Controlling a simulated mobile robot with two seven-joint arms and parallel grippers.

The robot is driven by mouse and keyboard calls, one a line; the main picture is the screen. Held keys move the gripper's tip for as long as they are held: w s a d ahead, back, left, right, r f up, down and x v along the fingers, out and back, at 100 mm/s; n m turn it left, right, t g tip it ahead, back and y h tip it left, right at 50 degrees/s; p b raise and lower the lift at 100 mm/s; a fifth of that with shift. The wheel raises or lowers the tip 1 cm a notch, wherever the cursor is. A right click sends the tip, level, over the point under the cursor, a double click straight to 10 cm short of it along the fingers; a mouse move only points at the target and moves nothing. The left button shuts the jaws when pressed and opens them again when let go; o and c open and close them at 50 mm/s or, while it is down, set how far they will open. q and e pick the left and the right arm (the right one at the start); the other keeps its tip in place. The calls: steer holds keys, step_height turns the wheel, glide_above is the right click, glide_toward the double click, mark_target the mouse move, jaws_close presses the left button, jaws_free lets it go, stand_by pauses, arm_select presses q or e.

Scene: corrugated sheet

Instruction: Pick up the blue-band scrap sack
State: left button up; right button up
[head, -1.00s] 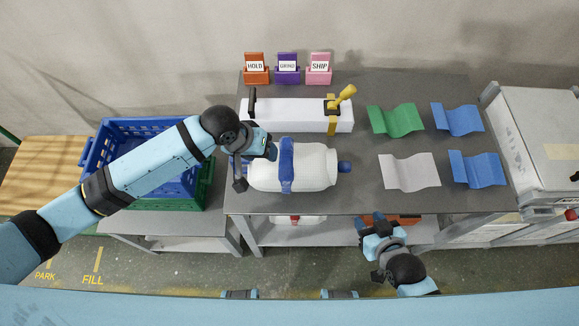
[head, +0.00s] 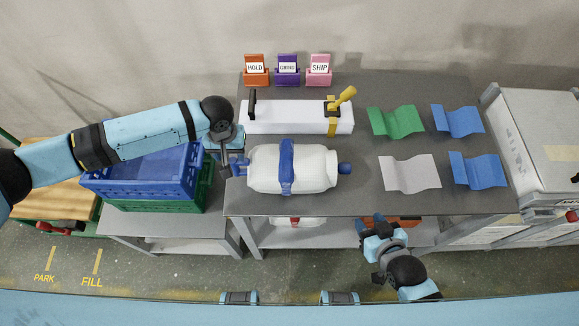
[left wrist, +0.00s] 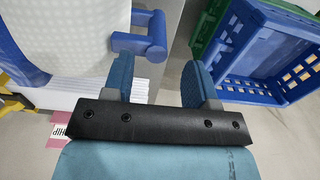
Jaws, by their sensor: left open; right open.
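The scrap sack (head: 312,168) is a white, quilted bag lying on its side on the grey table, with a blue band (head: 287,166) around it and blue end pieces. It also shows in the left wrist view (left wrist: 65,32), at upper left. Its left blue end piece (left wrist: 142,42) sticks out near my left gripper's left finger. My left gripper (head: 230,166) is open and empty, at the sack's left end. In the left wrist view its fingers (left wrist: 161,82) are apart with floor showing between them. My right gripper (head: 372,222) is open near the table's front edge.
A blue crate (head: 140,183) on a green one stands left of the table (head: 350,203). Behind the sack lies a white block (head: 290,116) with a yellow clamp. Green, white and blue corrugated sheets (head: 397,120) lie to the right. Orange, purple and pink card holders (head: 287,77) stand behind.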

arm_select(q)
steer(key=shift+s+d+f+p, duration=0.15)
steer(key=shift+f+p, duration=0.1)
steer(key=shift+f, duration=1.15)
steer(key=shift+s+d+f+p, duration=0.1)
steer(key=shift+s+f+p, duration=0.1)
steer(key=shift+f, duration=1.15)
jaws_close()
